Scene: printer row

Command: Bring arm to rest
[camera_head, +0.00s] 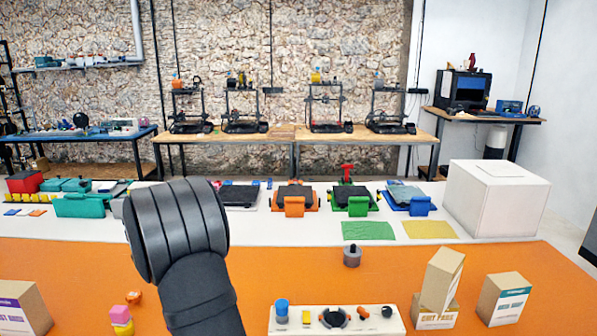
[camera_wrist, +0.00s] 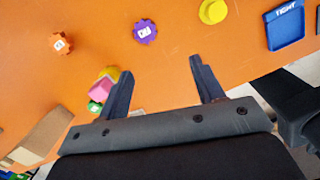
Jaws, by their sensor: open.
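My gripper (camera_wrist: 161,68) shows in the wrist view with its two dark fingers spread apart and nothing between them. Below the fingers is the orange surface (camera_wrist: 180,60). A pink block (camera_wrist: 102,88) lies close beside the left finger, with a yellow piece by it; I cannot tell the gap in height. In the head view my dark arm rises at the lower left of centre, and it hides part of the bench behind it. The fingers do not show there.
In the wrist view lie an orange piece (camera_wrist: 62,44), a purple piece (camera_wrist: 144,31), a yellow cylinder (camera_wrist: 213,11) and a blue tray (camera_wrist: 285,25). In the head view, cardboard boxes (camera_head: 503,299), a white holder strip (camera_head: 290,322) and a large white box (camera_head: 497,205) stand to the right.

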